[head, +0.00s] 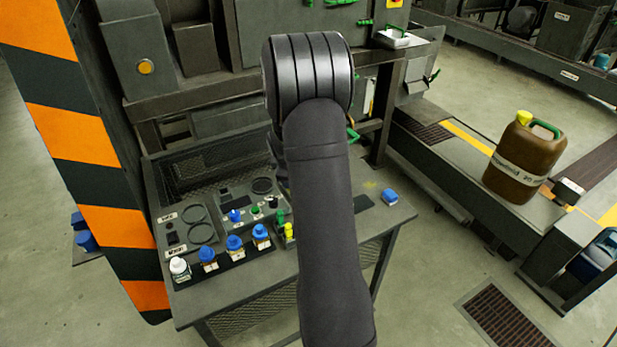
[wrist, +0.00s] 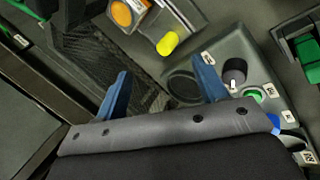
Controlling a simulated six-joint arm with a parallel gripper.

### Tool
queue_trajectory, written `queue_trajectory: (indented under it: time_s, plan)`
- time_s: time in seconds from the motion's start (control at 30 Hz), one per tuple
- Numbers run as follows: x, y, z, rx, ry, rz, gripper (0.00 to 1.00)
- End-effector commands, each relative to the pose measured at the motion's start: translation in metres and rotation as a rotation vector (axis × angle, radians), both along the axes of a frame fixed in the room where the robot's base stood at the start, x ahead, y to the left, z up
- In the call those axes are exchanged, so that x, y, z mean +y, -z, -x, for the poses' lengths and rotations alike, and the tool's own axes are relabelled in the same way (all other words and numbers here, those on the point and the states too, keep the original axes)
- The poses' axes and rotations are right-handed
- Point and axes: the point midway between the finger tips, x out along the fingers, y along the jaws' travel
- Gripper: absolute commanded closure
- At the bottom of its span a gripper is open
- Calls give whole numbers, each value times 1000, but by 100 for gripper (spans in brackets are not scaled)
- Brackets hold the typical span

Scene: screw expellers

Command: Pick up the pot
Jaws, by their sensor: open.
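No thing in view is plainly a pot, and I cannot tell which one the task means. In the wrist view a small dark round piece with a pale top (wrist: 235,72) sits on a grey panel (wrist: 232,45), just right of the right finger.
The panel bench (head: 240,280) carries round recesses and small knobs. A blue piece (head: 389,197) lies at its right end. A striped pillar (head: 100,225) stands left. A brown canister (head: 525,160) stands on a ledge at right. In the wrist view a yellow piece (wrist: 167,43) lies beyond the fingers.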

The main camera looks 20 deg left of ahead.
Motion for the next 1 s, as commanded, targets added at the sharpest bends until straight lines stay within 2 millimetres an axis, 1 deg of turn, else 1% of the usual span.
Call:
queue_trajectory:
  time_s: [0.03,0.1,0.17,0.3,0.43,0.5,0.57,0.67,0.73,1.0]
  plan:
    - [5,-9,-9,9,-57,66,35]
    - [8,-20,-17,34,-144,173,35]
    - [9,-32,-23,60,-215,263,35]
    - [10,-61,-33,124,-353,441,35]
    - [8,-82,-37,178,-437,551,35]
    - [7,-90,-38,198,-463,587,35]
    - [6,-94,-38,210,-478,605,35]
    - [4,-90,-40,219,-487,617,35]
    - [1,-80,-42,222,-487,618,35]
    - [-16,-24,-58,223,-486,618,35]
